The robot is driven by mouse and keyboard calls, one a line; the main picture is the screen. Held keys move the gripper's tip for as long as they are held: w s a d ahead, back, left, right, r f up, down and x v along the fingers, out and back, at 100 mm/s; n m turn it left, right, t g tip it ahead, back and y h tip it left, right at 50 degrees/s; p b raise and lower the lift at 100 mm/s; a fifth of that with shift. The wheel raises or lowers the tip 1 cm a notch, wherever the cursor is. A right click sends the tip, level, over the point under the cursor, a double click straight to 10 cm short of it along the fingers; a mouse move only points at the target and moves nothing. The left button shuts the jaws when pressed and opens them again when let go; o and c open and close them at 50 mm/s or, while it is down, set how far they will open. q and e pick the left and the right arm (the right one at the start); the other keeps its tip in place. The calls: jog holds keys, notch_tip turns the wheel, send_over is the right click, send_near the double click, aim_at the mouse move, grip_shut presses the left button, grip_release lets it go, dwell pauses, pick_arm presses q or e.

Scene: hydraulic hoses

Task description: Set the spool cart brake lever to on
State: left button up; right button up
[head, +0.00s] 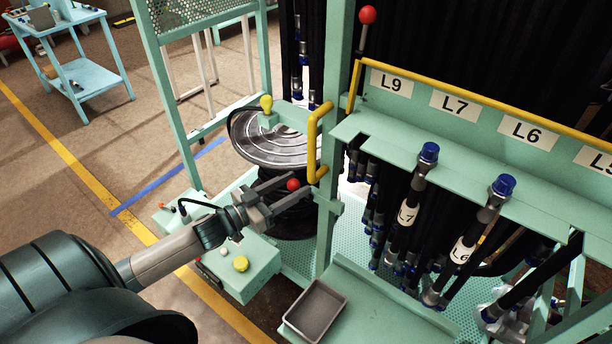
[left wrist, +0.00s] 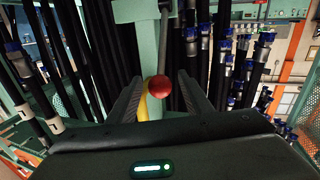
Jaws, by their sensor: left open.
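A red ball knob (head: 293,184) shows between the fingers of my left gripper (head: 301,184), in front of the cart's post. In the left wrist view the red knob (left wrist: 161,86) sits at the end of a grey rod, between the two dark open fingers (left wrist: 162,92), with gaps visible on both sides. The fingers are not closed on it. A second red ball knob (head: 367,15) tops a rod on the upper post. No on or off marking is readable. My right gripper is not in view.
A yellow tube handle (head: 315,145) stands close to the gripper. A metal reel (head: 275,138) with a yellow knob is behind it. Hanging hoses (head: 409,210) fill the right side. A grey tray (head: 314,310) and a green box (head: 240,267) with a yellow button lie below.

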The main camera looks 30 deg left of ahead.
pick_arm(q)
jog(key=shift+p+x, duration=0.55)
jog(key=shift+x, duration=1.8)
jog(key=shift+c, duration=0.7)
grip_shut()
